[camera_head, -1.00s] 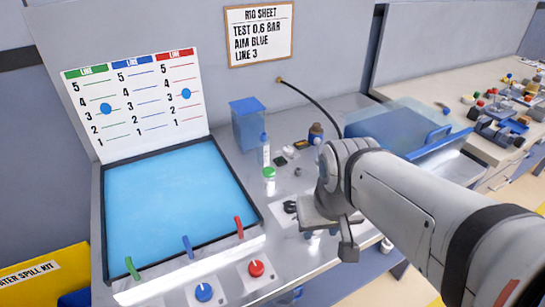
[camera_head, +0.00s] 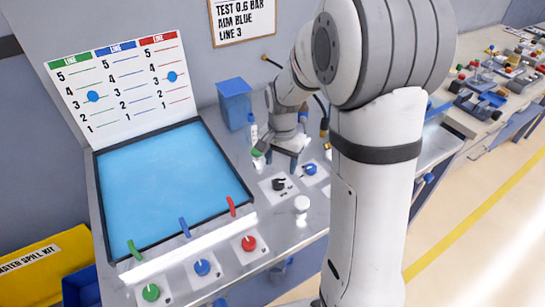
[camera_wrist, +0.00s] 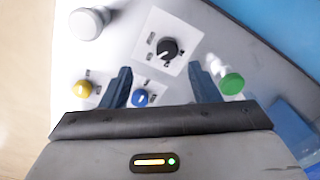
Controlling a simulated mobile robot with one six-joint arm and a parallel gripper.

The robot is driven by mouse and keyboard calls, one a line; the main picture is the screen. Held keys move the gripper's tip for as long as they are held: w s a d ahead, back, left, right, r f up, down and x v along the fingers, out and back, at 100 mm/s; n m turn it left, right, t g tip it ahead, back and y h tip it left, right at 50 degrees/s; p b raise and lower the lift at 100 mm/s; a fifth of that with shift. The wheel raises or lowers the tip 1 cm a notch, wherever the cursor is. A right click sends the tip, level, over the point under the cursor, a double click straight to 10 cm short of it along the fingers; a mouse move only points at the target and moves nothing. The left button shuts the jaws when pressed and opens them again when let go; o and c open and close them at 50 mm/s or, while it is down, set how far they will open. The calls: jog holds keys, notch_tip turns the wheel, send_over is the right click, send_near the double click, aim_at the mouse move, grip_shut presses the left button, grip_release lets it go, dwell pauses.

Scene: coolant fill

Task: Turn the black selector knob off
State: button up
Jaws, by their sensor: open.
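The black selector knob (camera_head: 279,185) sits on a white plate on the bench, right of the blue tray. In the wrist view the black knob (camera_wrist: 167,47) lies just beyond the fingertips, roughly between their lines; a pale mark shows on its lower left edge. Its setting is too small to read. My gripper (camera_head: 280,165) is open and empty, fingers down, just behind the knob in the head view. In the wrist view my gripper (camera_wrist: 160,70) shows both fingers spread apart, with no contact on the black knob visible.
A blue knob (camera_wrist: 140,98) lies between the fingers in the wrist view, with a yellow knob (camera_wrist: 82,88) left. A green-capped bottle (camera_wrist: 230,80) is close to the right finger. A white round-topped item (camera_head: 302,205) stands in front of the black knob.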

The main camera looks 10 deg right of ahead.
aim_at(278, 182)
jog(key=shift+w+f+m, duration=0.5)
jog(key=shift+w+f, duration=0.55)
jog(key=shift+f, duration=0.2)
notch_tip(278, 182, down, 8)
jog(key=shift+r+p, duration=0.2)
jog(key=shift+p, duration=0.65)
jog(key=shift+c, duration=0.2)
jog(key=c, duration=1)
jog(key=shift+o, duration=0.2)
